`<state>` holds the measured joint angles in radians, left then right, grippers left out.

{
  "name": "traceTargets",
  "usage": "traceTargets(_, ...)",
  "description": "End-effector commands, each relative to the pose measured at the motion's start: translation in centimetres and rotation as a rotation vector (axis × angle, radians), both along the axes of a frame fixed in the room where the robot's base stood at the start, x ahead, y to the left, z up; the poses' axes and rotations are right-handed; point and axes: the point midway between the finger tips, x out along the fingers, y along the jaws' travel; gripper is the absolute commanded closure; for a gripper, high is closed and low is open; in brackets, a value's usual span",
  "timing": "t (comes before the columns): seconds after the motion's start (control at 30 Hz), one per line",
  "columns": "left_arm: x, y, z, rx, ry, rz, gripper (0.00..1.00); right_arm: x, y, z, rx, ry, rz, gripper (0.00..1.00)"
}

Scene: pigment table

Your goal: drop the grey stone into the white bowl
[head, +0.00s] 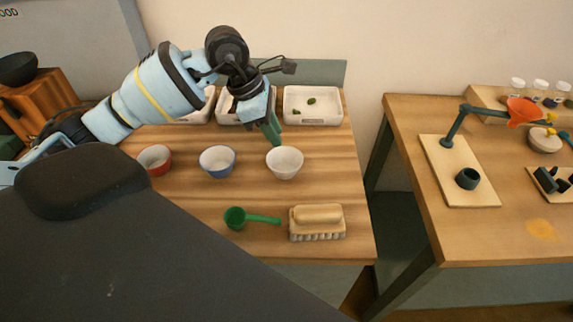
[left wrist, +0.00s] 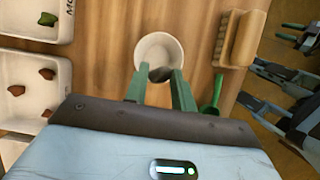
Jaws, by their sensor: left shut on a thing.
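The white bowl (head: 285,163) stands on the wooden table, right of a blue bowl. In the left wrist view the white bowl (left wrist: 158,52) lies just past my fingertips. My left gripper (head: 275,138) points down at the back rim of the white bowl. In the left wrist view my left gripper (left wrist: 160,80) is shut on the grey stone (left wrist: 160,73), a small dark lump between the fingertips, which overlaps the bowl's opening in that view. In the head view the stone is hidden by the fingers. My right gripper is in neither view.
A blue bowl (head: 217,162) and a red bowl (head: 155,160) stand to the left. White trays, one at the right (head: 313,105), line the back. A green scoop (head: 236,218) and a brush (head: 317,222) lie in front. A second table (head: 470,230) stands right, across a gap.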

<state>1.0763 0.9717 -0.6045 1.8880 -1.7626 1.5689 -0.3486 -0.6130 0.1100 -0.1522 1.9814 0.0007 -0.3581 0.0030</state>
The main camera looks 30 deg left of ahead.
Motion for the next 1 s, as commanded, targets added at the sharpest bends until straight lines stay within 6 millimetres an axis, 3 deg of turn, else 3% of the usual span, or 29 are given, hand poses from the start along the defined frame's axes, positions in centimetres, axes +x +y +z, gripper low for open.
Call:
traceTargets(0.27,0.0,0.0,-0.1,-0.001,-0.003,0.000,0.96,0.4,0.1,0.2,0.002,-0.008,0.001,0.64)
traceTargets(0.3,0.0,0.0,-0.1,0.000,-0.002,0.000,0.73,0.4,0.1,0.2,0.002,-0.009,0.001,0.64)
traceTargets(0.5,0.0,0.0,-0.1,0.000,-0.002,0.000,0.49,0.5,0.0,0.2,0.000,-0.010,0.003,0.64)
traceTargets(0.8,0.0,0.1,0.1,0.001,-0.003,0.000,0.49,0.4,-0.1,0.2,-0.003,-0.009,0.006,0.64)
traceTargets(1.0,-0.5,0.9,2.2,0.001,-0.006,0.001,0.49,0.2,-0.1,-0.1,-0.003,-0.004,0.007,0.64)
